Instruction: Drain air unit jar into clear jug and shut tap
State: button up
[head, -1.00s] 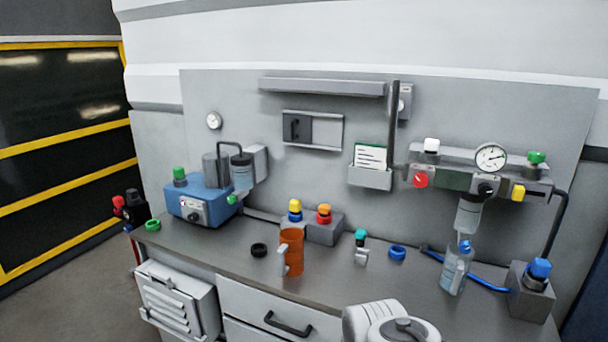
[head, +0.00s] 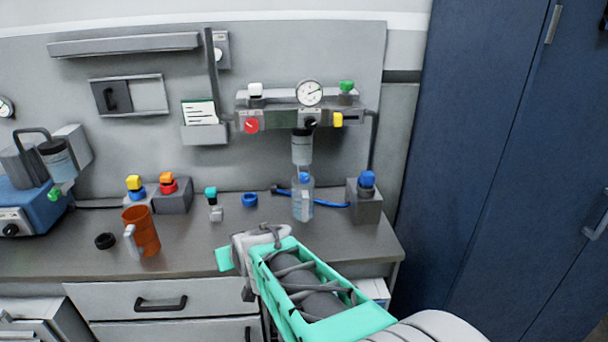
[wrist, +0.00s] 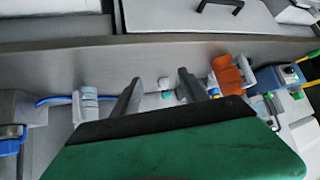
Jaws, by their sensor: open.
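The air unit's clear jar (head: 302,147) hangs under the regulator block on the back panel in the head view. A small blue tap (head: 304,177) is at its bottom, and I cannot tell its setting. The clear jug (head: 303,203) stands upright on the bench directly below the tap. I cannot tell whether it holds liquid. The jug also shows at the left of the wrist view (wrist: 86,105). My gripper (wrist: 158,78) is open and empty, with its fingers apart. It is to the left of the jug in the head view, over the bench front.
An orange jug (head: 142,232), black ring (head: 105,241), blue ring (head: 250,200) and teal-topped fitting (head: 213,205) stand on the bench. A blue hose (head: 335,204) runs behind the jug to a grey block (head: 363,204). A blue cabinet (head: 500,150) stands at right.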

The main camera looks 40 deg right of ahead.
jog(key=w+d+m+t+h, duration=0.2)
jog(key=w+d, duration=0.2)
jog(key=d, duration=0.4)
jog(key=m+t+h, duration=0.4)
jog(key=h, duration=0.3)
send_near(305, 180)
jog(key=w+d, duration=0.1)
jog(key=shift+y, duration=0.4)
jog(key=x, duration=0.3)
jog(key=p+x, duration=0.1)
jog(key=x, duration=0.3)
jog(key=shift+w+d+r, duration=0.2)
jog(key=shift+w+d, duration=0.05)
jog(key=shift+c, duration=0.2)
grip_shut()
